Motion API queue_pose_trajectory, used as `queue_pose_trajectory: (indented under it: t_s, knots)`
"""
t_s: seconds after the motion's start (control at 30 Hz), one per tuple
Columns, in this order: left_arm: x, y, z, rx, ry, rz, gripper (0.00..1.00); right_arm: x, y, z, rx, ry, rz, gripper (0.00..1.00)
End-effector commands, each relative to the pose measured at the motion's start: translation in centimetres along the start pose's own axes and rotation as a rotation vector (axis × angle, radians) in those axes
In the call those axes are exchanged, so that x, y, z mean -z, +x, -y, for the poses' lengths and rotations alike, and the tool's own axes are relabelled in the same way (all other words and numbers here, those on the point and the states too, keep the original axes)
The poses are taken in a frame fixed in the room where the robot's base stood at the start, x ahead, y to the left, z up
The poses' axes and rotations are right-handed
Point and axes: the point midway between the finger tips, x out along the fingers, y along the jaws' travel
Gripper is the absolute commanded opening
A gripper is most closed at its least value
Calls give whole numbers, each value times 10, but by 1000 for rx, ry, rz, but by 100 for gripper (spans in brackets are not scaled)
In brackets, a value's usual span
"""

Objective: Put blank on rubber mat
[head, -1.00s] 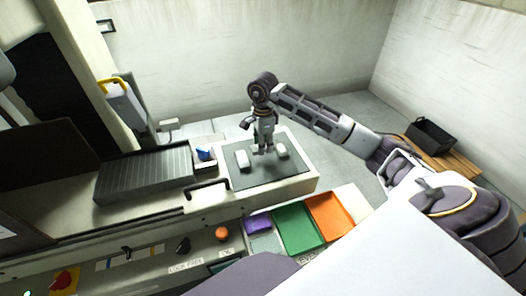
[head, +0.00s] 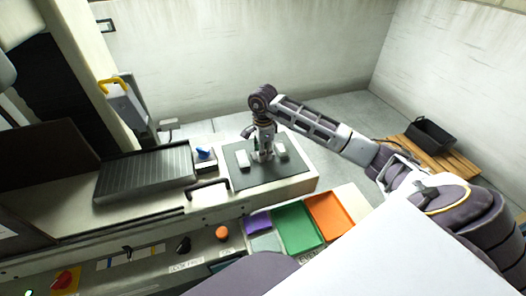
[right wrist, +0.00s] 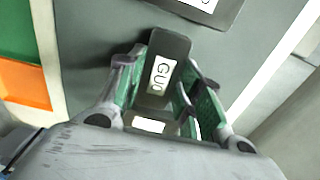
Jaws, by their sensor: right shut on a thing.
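I cannot tell whether the blank touches the mat. Another labelled dark block (right wrist: 228,14) shows at the top edge. My left gripper is not in view.
Green (head: 296,229) and orange (head: 330,216) trays lie in front of the mat, beside a purple one (head: 257,222). A ribbed grey plate (head: 145,175) and a blue item (head: 204,153) are at left. A black bin (head: 433,135) sits on a pallet at right.

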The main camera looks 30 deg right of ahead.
Motion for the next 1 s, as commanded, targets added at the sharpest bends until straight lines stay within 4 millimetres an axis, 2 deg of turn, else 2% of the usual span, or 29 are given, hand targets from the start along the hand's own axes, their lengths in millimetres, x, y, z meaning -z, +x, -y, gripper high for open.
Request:
queue_pose_trajectory:
  t_s: [0.17,0.2,0.33,0.77,1.0]
  knots:
    - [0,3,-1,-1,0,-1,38,0,2,0,2,0,1,0]
    - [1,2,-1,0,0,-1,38,0,2,0,0,0,0,39]
    - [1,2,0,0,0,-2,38,0,2,0,0,0,0,56]
    - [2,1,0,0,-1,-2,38,0,1,0,0,0,0,57]
    - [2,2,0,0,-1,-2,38,0,-12,1,2,0,1,57]
